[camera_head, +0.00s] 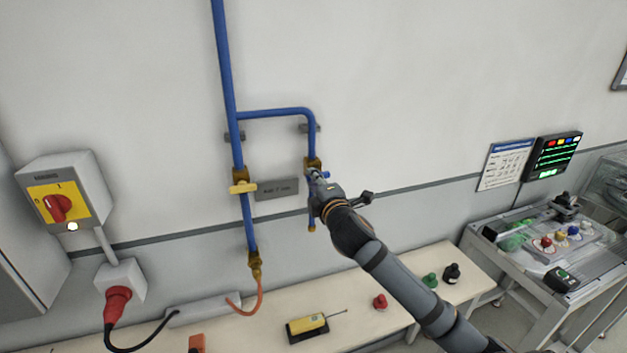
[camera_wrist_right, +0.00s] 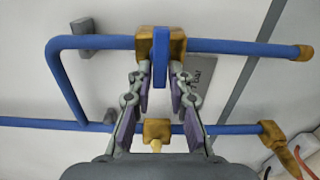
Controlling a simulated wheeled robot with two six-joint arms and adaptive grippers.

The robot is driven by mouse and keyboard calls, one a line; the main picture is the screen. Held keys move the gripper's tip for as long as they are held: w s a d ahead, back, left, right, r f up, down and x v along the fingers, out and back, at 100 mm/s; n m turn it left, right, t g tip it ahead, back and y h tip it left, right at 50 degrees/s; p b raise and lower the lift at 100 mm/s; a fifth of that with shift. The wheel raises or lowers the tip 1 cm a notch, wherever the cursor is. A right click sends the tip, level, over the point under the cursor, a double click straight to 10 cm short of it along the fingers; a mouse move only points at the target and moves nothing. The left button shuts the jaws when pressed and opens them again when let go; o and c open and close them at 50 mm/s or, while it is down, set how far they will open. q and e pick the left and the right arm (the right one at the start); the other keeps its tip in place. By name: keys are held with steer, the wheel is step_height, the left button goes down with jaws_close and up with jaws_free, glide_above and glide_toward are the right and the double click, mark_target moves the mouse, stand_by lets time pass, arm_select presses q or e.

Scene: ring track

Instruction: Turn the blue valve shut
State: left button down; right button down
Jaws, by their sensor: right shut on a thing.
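The blue valve's handle (camera_wrist_right: 160,55) sits on a brass body (camera_wrist_right: 144,46) on the blue branch pipe. In the wrist view the handle appears to lie across the pipe. My right gripper (camera_wrist_right: 160,76) has its fingers on both sides of the handle and is shut on it. In the head view the right gripper (camera_head: 318,178) covers most of the valve; a bit of the blue handle (camera_head: 326,174) and the brass body (camera_head: 312,163) show. My left gripper is not in view.
A yellow-handled valve (camera_head: 242,187) is on the main blue pipe to the left, with a grey label plate (camera_head: 277,188) between. A bench (camera_head: 260,335) below bears a yellow device (camera_head: 307,325) and a red knob (camera_head: 380,302). A switch box (camera_head: 62,195) is at left.

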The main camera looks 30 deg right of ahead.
steer(key=shift+f, duration=0.1)
steer(key=c, duration=1.3)
jaws_free()
steer(key=shift+d, duration=0.1)
steer(key=shift+c, duration=0.2)
steer(key=shift+s, duration=0.1)
steer(key=v, duration=0.7)
steer(key=shift+s, duration=0.2)
